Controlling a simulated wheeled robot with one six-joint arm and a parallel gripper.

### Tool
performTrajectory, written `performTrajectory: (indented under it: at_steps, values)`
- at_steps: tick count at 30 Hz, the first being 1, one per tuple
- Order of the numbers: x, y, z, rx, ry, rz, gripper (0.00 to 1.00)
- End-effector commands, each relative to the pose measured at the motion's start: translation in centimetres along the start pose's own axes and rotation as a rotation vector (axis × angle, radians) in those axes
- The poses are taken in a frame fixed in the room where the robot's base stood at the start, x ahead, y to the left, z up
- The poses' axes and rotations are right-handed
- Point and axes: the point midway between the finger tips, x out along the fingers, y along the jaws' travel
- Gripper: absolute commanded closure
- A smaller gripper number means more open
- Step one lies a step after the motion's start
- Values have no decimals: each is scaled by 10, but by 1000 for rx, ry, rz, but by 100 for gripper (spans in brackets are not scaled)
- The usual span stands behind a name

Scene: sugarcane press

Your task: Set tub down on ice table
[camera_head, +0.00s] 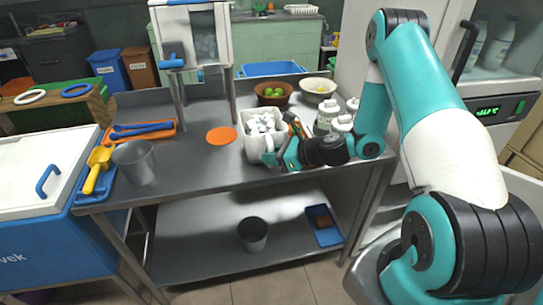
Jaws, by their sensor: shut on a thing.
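The white tub (254,146), filled with pale ice cubes, is upright over the right half of the steel table (190,177). My gripper (281,152) reaches in from the right and is shut on the tub's right side. The fingers partly cover that side. I cannot tell whether the tub's base touches the tabletop or hangs just above it.
An orange disc (221,136) lies left of the tub. White jars (327,119) stand close to its right, with bowls (319,89) behind. A grey cup (134,163) and an orange tray (143,133) are at the left. The tabletop's front middle is clear.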

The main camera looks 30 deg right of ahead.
Motion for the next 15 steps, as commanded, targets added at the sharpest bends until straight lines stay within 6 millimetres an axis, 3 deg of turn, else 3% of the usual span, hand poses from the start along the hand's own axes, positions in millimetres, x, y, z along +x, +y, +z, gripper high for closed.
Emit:
performTrajectory:
  at_steps: [5,6,9,15]
  values:
    - [1,0,0,-2,-4,-1,100]
    - [1,0,-2,1,0,0,79]
    - [1,0,-2,1,0,0,56]
    - [1,0,-2,1,0,0,56]
